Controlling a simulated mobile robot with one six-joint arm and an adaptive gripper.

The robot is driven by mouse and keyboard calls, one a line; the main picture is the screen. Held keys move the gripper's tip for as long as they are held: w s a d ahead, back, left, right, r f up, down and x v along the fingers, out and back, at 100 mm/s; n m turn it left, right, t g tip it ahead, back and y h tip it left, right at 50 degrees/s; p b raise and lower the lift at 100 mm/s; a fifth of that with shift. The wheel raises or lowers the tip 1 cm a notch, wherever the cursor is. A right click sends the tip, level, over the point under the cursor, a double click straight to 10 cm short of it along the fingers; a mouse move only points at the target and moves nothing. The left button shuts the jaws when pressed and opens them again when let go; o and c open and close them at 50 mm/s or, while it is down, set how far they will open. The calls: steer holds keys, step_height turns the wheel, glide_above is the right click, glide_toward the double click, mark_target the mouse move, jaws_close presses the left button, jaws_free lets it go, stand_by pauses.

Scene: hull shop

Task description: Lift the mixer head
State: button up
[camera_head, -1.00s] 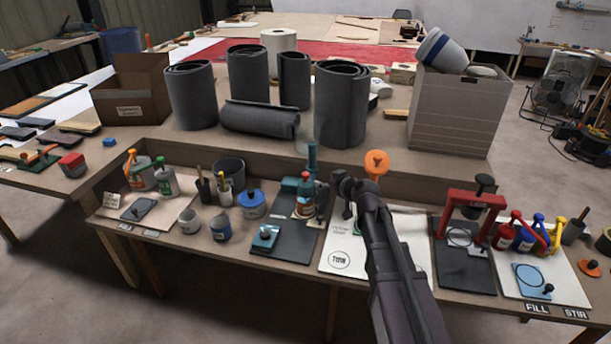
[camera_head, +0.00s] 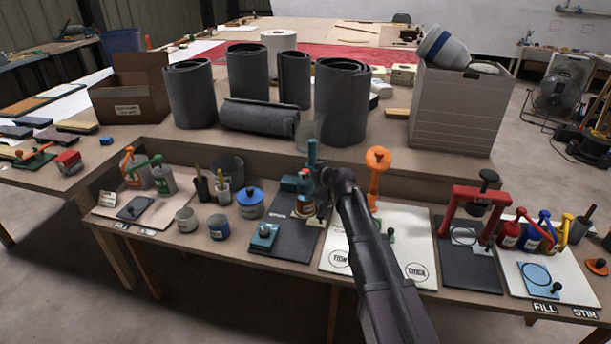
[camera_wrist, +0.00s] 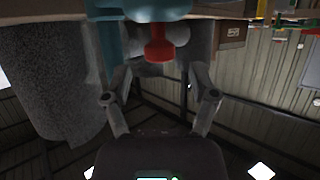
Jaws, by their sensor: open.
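The mixer is a teal machine (camera_head: 312,155) with an upright column, on a dark base plate (camera_head: 285,240) near the middle of the bench. A reddish can sits in or against it, partly hidden. In the wrist view, which looks upside down, a teal body (camera_wrist: 105,35) with a red knob (camera_wrist: 158,48) fills the top centre. My gripper (camera_head: 322,182) is beside the mixer's right side in the head view. In the wrist view my gripper (camera_wrist: 160,95) is open, its fingers apart on either side of the knob's line. I see no clear contact with the knob.
An orange-topped stand (camera_head: 377,160) is just right of my arm. A red press (camera_head: 475,205) stands farther right. A blue-lidded pot (camera_head: 250,200) is to the left. Grey rolls (camera_head: 343,105) stand on the raised shelf behind.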

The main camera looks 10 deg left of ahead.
mark_target(306, 170)
steer(key=shift+b+x, duration=0.4)
steer(key=shift+x, duration=1.2)
jaws_close()
